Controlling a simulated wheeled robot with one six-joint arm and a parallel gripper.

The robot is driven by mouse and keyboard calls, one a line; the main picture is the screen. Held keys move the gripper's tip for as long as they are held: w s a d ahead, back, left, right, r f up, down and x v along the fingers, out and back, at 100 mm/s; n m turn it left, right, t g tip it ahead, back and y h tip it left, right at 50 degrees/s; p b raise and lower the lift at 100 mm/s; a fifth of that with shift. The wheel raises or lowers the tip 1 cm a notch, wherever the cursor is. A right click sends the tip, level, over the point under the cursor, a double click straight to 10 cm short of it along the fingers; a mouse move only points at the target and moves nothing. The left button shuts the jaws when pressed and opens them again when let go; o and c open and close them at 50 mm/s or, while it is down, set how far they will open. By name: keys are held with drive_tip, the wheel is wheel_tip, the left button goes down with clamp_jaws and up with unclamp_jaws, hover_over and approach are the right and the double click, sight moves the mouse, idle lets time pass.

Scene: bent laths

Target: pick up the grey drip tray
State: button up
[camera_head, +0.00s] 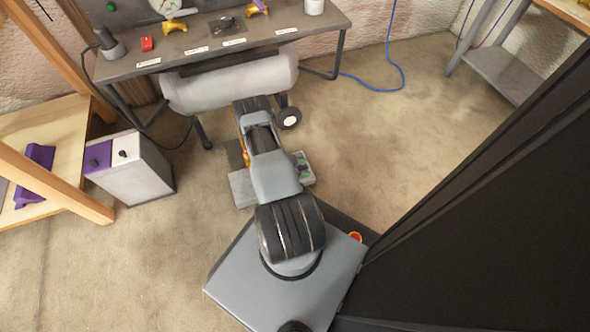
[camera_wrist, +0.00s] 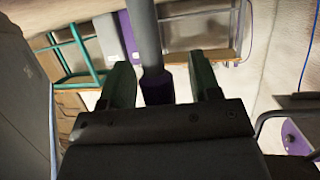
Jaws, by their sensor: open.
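I cannot make out the grey drip tray for certain in either view. In the camera_head view, a flat light-grey piece (camera_head: 241,189) shows beside and partly under my arm, too covered to identify. In the wrist view my gripper (camera_wrist: 162,80) is open, with its two green fingers apart. A grey post with a dark purple end (camera_wrist: 156,85) appears between the fingers in the picture; its distance is unclear, and I see no grip on it.
A white-and-purple box (camera_head: 133,168) stands left of my arm. A blue cable (camera_head: 388,88) lies at the back right.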

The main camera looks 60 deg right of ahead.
clamp_jaws()
idle(0.3)
drive_tip(key=shift+r, duration=0.1)
